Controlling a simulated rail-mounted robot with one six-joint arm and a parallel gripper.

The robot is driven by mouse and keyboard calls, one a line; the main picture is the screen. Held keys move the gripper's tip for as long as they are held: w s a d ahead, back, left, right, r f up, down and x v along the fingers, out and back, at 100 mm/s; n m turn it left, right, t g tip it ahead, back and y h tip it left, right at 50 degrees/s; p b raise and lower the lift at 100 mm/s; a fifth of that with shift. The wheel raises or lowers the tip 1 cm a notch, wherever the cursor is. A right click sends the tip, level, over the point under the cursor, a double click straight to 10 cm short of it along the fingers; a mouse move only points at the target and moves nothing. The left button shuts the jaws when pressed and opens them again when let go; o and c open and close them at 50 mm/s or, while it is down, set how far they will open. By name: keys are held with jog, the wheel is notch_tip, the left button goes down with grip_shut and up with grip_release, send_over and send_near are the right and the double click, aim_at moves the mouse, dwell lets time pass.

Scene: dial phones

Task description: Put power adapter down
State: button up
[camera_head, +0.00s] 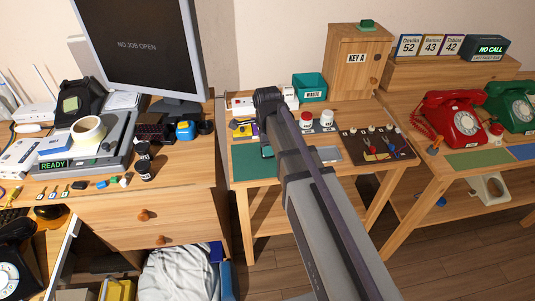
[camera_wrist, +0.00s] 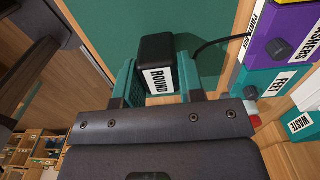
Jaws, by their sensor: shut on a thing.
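The power adapter (camera_wrist: 156,50) is a black block with a white label reading ROUND. My gripper (camera_wrist: 157,85) is shut on it, with teal finger pads on either side in the wrist view. The adapter is over a green mat (camera_wrist: 110,15) on the small table; whether it touches the mat I cannot tell. A black cable (camera_wrist: 210,45) runs off to the right beside it.
Labelled boxes, one purple (camera_wrist: 275,40) and one teal (camera_wrist: 262,83), stand right of my gripper. A teal waste bin (camera_head: 309,87), white jars (camera_head: 327,121) and a dark board with plugs (camera_head: 377,144) are on the same table. A monitor (camera_head: 140,45) stands on the left desk.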

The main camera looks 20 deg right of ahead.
jog(key=shift+p, duration=0.3)
jog(key=shift+f, duration=0.25)
jog(key=o, duration=0.7)
jog(key=shift+r, duration=0.1)
notch_tip(320, 180, up, 13)
jog(key=p, duration=1.2)
jog(key=s+n, duration=1.4)
jog(key=n, duration=0.5)
jog(key=shift+s+a+f, duration=0.15)
jog(key=shift+s+f, duration=0.2)
